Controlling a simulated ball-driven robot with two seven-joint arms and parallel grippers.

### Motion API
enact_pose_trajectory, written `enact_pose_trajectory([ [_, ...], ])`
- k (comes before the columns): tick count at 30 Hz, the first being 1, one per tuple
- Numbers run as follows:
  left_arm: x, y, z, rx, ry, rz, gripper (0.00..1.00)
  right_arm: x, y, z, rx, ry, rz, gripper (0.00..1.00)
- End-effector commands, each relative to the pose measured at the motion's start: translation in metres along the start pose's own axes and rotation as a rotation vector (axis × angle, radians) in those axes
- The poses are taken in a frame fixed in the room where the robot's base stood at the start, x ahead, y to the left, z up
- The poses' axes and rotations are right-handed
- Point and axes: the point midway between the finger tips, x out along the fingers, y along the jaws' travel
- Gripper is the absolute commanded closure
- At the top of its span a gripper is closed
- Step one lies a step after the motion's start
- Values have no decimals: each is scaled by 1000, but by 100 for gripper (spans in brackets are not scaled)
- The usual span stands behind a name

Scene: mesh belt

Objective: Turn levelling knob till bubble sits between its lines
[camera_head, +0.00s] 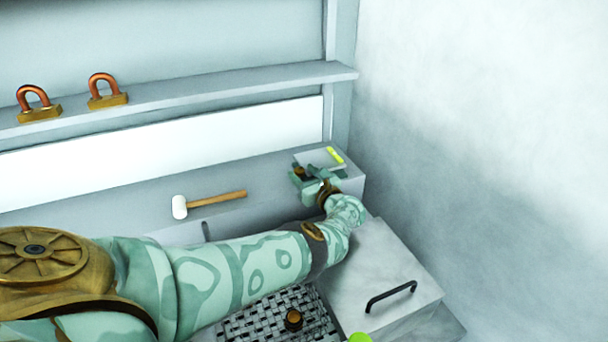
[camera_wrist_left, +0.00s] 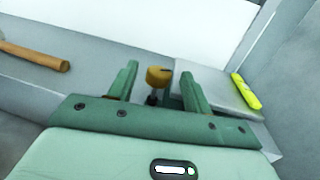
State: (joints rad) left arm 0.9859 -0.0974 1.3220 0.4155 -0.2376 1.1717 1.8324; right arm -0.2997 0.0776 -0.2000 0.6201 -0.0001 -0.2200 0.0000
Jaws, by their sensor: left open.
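The levelling knob (camera_wrist_left: 159,77) is a small brass cylinder on a dark stem, in the left wrist view. It also shows partly in the head view (camera_head: 299,171), mostly behind my gripper. My left gripper (camera_wrist_left: 160,80) is open, with one finger on each side of the knob; I cannot tell whether either touches it. In the head view the left gripper (camera_head: 316,174) is at the end ledge by the corner. The yellow-green level vial (camera_wrist_left: 246,91) lies on a pale plate (camera_wrist_left: 208,86) right of the knob. Its bubble and lines are too small to make out.
A white-headed mallet (camera_head: 180,206) lies on the ledge to the left. Two brass padlocks (camera_head: 108,97) stand on the shelf above. A box with a black handle (camera_head: 391,296) and a mesh belt (camera_head: 270,322) are below my arm. A wall closes the right side.

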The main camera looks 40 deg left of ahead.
Motion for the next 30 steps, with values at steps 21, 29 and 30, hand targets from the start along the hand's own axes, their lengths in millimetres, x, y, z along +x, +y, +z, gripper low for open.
enact_pose_trajectory([
  [21, -150, -1, 0, 0, 1, -2, 50, -42, 3, -7, -1, 9, 4, 64],
  [29, -162, -1, 0, 1, 0, -1, 50, -42, 4, -7, -1, 8, 5, 64],
  [30, -162, -1, 0, 1, 0, -1, 50, -42, 5, -7, -1, 8, 6, 64],
])
